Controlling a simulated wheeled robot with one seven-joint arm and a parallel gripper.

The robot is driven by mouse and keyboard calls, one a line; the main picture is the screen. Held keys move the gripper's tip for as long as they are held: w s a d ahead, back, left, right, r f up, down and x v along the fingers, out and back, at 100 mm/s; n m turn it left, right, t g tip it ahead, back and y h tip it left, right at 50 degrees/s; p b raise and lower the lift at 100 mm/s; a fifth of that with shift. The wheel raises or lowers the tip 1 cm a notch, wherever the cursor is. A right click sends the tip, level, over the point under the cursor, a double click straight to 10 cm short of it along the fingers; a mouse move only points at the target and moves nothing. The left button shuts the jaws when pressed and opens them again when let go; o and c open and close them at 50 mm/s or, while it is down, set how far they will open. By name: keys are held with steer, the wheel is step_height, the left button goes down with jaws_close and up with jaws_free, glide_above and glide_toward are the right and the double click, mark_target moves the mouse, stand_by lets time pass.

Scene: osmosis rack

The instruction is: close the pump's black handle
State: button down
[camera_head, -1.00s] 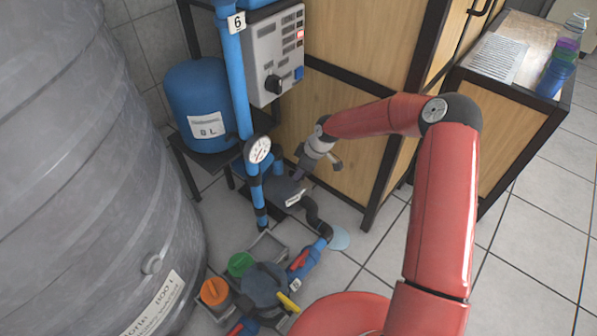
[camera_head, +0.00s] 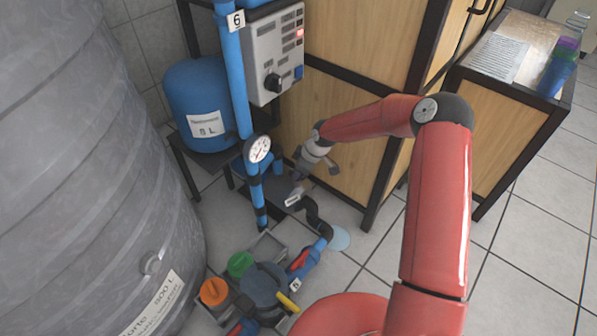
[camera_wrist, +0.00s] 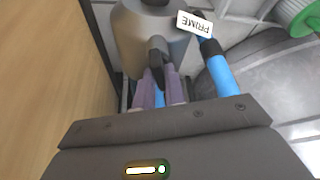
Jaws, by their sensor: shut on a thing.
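The pump (camera_wrist: 138,28) shows in the wrist view as a rounded grey-brown body at the top. Its black handle (camera_wrist: 157,62) points toward me. My gripper (camera_wrist: 159,88) has its two purplish fingers on either side of the handle's end and is shut on it. In the head view my gripper (camera_head: 301,173) reaches down to the pump area behind the blue pipe, by the wooden cabinet. The handle is too small and covered there to make out.
A white PRIME tag (camera_wrist: 195,24) and a blue pipe (camera_wrist: 222,72) are close on the right in the wrist view. The wooden cabinet (camera_head: 345,150) stands right beside my wrist. A pressure gauge (camera_head: 257,148) and a blue tank (camera_head: 200,95) are to the left.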

steer(key=m+t+b, duration=0.1)
steer(key=m+b, duration=0.1)
steer(key=m, duration=0.1)
steer(key=shift+a+f+h, duration=0.1)
steer(key=shift+h, duration=0.3)
steer(key=shift+m, duration=0.4)
steer(key=c, duration=1.5)
jaws_free()
steer(key=shift+o, duration=0.2)
steer(key=p+v, duration=0.1)
steer(key=v, duration=0.7)
steer(key=shift+s, duration=0.2)
